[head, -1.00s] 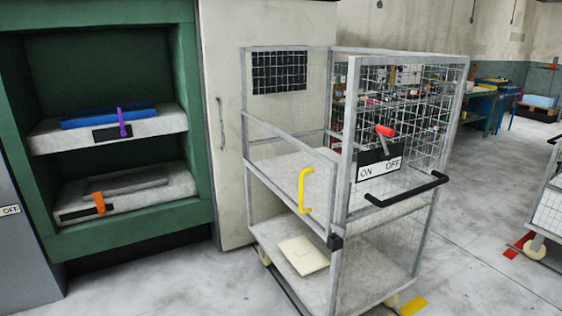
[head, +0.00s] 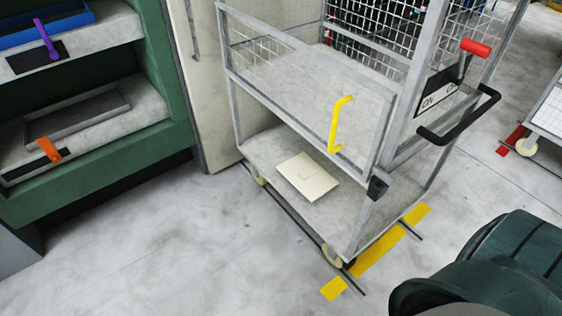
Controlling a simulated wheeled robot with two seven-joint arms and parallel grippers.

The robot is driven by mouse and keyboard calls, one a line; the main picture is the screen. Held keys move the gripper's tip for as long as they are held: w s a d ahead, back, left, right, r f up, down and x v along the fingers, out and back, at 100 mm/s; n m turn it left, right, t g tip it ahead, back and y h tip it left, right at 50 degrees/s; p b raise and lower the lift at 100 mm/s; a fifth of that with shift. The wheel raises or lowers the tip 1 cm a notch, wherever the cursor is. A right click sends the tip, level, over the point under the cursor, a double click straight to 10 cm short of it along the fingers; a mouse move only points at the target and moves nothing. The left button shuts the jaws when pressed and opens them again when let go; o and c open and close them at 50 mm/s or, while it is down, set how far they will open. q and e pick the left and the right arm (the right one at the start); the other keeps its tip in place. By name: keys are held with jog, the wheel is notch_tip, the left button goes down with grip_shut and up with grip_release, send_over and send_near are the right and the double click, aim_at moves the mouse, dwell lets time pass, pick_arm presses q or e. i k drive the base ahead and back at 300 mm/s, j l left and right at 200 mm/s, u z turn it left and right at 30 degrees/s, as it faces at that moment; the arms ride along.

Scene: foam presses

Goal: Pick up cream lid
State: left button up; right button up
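A flat cream lid (head: 308,177) lies on the bottom shelf of the wire cage trolley (head: 262,153), near the shelf's open front left side. It is a thin rectangular panel with a small mark on its top. Above it is the trolley's mesh gate with a yellow handle (head: 340,124). Neither of my grippers is in the head view. A dark rounded part of my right arm shows at the bottom right, well apart from the lid.
The green press (head: 164,90) stands at the left, with a blue tray (head: 50,27) above a grey one (head: 75,116). A black push handle (head: 462,118) and red-knobbed lever (head: 474,48) are on the trolley's right. Floor in front is clear, with yellow tape (head: 378,252).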

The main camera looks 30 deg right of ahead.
aim_at(314, 181)
jog(key=i+j+z, duration=0.1)
jog(key=i+z, duration=0.15)
jog(key=i, duration=0.25)
jog(key=i+j+z, duration=0.25)
jog(key=i, duration=0.25)
jog(key=i+j+z, duration=0.1)
jog(key=i+z, duration=0.15)
jog(key=z, duration=0.25)
jog(key=i+j+z, duration=0.2)
jog(key=z, duration=0.3)
jog(key=i+j+z, duration=0.25)
jog(key=z, duration=0.2)
jog(key=i+j+z, duration=0.15)
jog(key=j+z, duration=1.2)
jog(key=j, duration=0.15)
